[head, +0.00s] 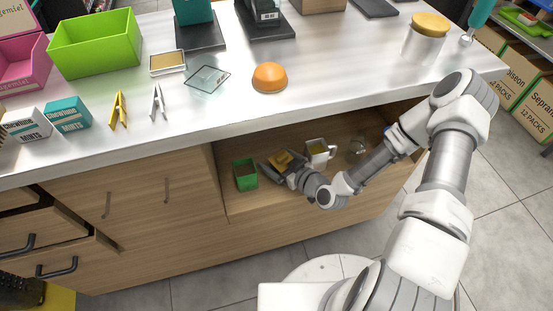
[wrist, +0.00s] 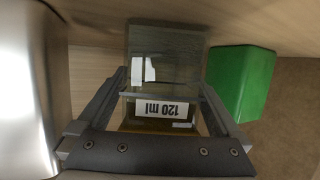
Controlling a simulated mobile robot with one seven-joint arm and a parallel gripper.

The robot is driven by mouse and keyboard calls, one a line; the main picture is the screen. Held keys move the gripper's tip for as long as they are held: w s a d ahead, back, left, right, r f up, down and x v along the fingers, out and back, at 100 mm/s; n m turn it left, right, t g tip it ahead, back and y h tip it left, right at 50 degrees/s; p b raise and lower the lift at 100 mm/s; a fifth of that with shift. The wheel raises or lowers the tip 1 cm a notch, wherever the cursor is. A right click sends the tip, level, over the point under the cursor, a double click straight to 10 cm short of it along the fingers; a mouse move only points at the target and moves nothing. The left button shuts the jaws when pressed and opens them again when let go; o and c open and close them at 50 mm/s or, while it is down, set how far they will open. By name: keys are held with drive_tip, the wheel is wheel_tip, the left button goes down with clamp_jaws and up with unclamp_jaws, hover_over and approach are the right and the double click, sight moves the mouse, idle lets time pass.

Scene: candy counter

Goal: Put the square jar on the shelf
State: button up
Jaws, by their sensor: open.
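The square jar, clear glass with a white "120 ml" label, shows in the wrist view (wrist: 166,65) between the fingers of my gripper (wrist: 163,88). The fingers stand apart on either side of it; whether they touch it I cannot tell. In the head view my gripper (head: 272,166) reaches into the wooden shelf (head: 250,207) under the counter. A gold-coloured top, likely the jar's (head: 283,158), shows there, and my gripper partly hides the rest. The jar appears to be inside the shelf space; its base is hidden.
A green box (head: 245,175) stands left of my gripper, close by in the wrist view (wrist: 240,82). A pale mug (head: 319,152) and a small clear glass item (head: 357,147) are to the right. The counter edge (head: 330,112) overhangs the shelf.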

drive_tip(key=p+v, duration=0.2)
drive_tip(key=v, duration=1)
drive_tip(key=shift+s, duration=0.1)
